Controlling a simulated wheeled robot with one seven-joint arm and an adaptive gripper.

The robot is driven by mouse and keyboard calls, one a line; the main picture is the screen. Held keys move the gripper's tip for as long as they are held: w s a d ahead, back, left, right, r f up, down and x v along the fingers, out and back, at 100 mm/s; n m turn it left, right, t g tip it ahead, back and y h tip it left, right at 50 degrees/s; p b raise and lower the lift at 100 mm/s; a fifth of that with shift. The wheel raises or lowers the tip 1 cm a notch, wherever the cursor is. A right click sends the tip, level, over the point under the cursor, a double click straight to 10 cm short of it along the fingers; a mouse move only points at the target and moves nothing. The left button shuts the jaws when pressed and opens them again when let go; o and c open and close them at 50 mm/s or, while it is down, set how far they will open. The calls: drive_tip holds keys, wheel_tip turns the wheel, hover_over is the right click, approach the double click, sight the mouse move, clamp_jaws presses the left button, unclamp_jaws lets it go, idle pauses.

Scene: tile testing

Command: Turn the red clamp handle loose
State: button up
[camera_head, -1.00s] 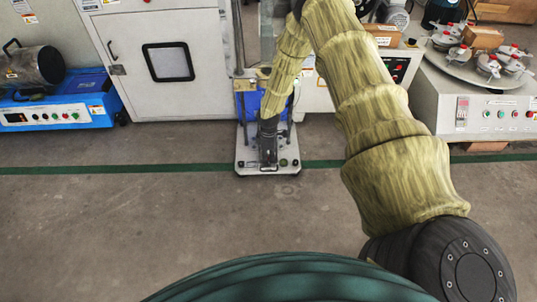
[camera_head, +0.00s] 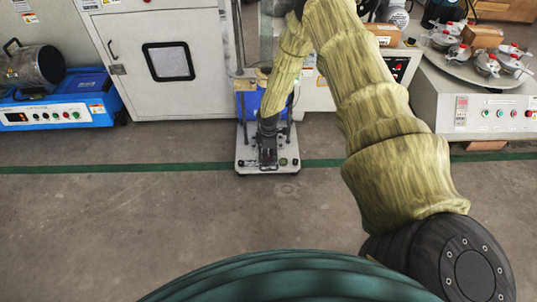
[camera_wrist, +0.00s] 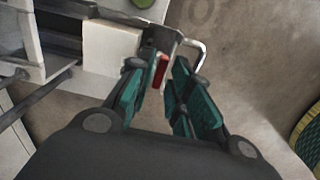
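The red clamp handle (camera_wrist: 160,71) shows in the wrist view as a short red bar beside a bent silver metal part (camera_wrist: 196,50). My gripper (camera_wrist: 160,66) has teal-padded fingers, one on each side of the red handle. The fingers are apart. A gap shows between the handle and the right finger; the left finger is close to it, and I cannot tell if they touch. In the head view my gripper (camera_head: 267,143) is low in front of the small test machine (camera_head: 252,167) and hides its middle. The red handle is not discernible there.
A blue machine (camera_head: 60,116) stands at the left. A grey cabinet (camera_head: 135,90) is behind. At the right, a grey bench machine (camera_head: 440,112) carries a round platform with several clamped pieces. The floor (camera_head: 180,215) in front is clear.

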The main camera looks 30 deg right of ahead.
drive_tip(key=shift+r+p, duration=2.4)
drive_tip(key=shift+r, duration=0.85)
